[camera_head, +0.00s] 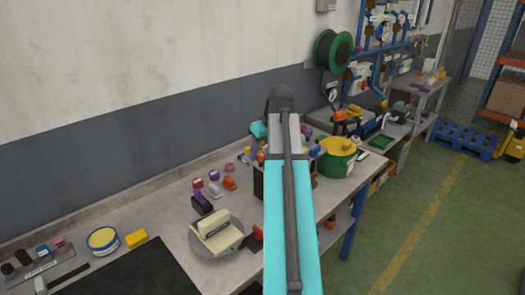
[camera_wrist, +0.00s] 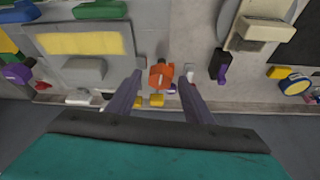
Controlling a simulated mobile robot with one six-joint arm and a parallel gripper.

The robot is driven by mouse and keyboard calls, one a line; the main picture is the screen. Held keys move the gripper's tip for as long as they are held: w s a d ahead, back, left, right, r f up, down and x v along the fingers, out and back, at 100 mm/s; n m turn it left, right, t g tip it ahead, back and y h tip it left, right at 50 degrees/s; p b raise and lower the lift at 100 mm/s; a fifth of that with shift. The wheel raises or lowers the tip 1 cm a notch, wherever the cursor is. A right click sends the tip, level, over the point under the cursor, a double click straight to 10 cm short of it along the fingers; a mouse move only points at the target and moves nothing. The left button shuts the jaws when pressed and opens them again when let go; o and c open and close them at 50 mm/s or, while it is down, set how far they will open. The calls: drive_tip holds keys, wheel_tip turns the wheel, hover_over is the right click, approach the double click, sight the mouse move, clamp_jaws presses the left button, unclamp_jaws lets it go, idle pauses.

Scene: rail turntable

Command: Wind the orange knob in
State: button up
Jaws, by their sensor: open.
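The orange knob (camera_wrist: 161,75) shows in the wrist view, on a small fitting near the grey wall side of the bench. My gripper (camera_wrist: 159,80) is open, with its two dark fingers on either side of the knob in the picture. A gap shows between the knob and each finger, and I cannot tell how far the fingertips are from it in depth. In the head view my own arm hides the gripper and much of the bench behind it. A small orange piece (camera_head: 229,184) lies on the bench there; I cannot tell whether it is the same knob.
A black and purple object (camera_wrist: 218,65) and a grey box with a yellow panel (camera_wrist: 85,42) flank the knob. In the head view a cream device on a grey disc (camera_head: 216,234), a yellow tin (camera_head: 103,240) and a green pot with a yellow lid (camera_head: 338,150) stand on the bench.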

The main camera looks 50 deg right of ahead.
drive_tip(key=shift+f, duration=0.1)
drive_tip(key=shift+c, duration=0.2)
drive_tip(key=c, duration=1)
drive_tip(key=shift+m, duration=0.5)
drive_tip(key=m, duration=0.1)
drive_tip(key=m+h, duration=0.1)
drive_tip(key=m, duration=0.1)
drive_tip(key=shift+w+a+g+h, duration=0.1)
drive_tip(key=shift+a+g+h, duration=0.1)
drive_tip(key=shift+g+h, duration=0.1)
drive_tip(key=shift+w+m+g+h+p, duration=0.1)
drive_tip(key=shift+m+g+h+p, duration=0.25)
drive_tip(key=shift+m, duration=1)
drive_tip(key=shift+w+m+g+h+p, duration=0.1)
drive_tip(key=shift+m+g+h, duration=0.25)
drive_tip(key=shift+m, duration=1)
drive_tip(key=shift+s, duration=0.1)
drive_tip(key=o, duration=1)
